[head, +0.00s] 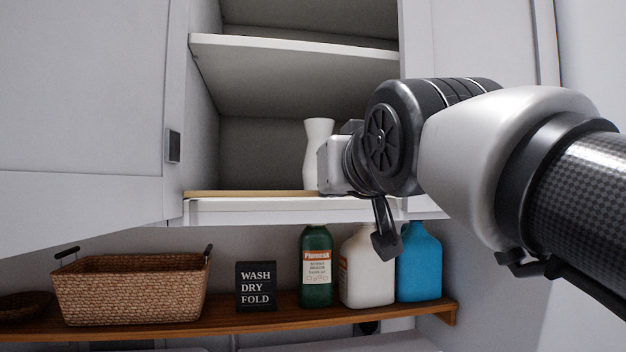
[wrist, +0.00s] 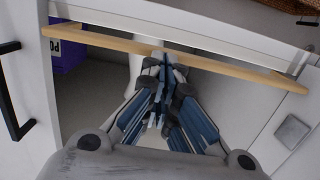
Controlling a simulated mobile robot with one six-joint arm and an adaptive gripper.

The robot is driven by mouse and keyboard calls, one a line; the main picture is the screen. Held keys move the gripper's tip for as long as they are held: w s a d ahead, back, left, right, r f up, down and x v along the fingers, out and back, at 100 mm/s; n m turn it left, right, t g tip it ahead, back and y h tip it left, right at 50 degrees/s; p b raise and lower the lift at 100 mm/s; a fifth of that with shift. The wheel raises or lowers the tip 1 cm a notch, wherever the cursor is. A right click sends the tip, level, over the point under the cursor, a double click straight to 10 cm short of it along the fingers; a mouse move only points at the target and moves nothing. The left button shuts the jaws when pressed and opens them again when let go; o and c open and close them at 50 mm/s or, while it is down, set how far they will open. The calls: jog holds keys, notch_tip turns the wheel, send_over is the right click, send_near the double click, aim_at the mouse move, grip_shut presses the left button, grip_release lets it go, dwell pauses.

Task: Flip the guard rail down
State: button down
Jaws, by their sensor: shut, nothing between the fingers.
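The guard rail is a light wooden bar (wrist: 225,70) running across the front of the open cabinet's lower shelf in the wrist view. In the head view, its left part shows as a thin tan strip (head: 240,193) along the shelf's front edge. My gripper (wrist: 162,62) is shut and empty, with its fingertips at the middle of the rail. I cannot tell whether they touch it. In the head view, my wrist hides the fingers and the rail's right part.
A white vase (head: 318,150) stands on the shelf behind the rail, near my wrist. A purple box (wrist: 70,56) is also inside. Cabinet doors stand open at both sides. Below, a wooden shelf (head: 220,326) holds a basket (head: 130,291), a sign (head: 256,286) and bottles (head: 317,268).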

jog(key=shift+s+f, duration=0.1)
jog(key=shift+f, duration=0.35)
jog(key=shift+b, duration=0.3)
jog(key=shift+f, duration=0.1)
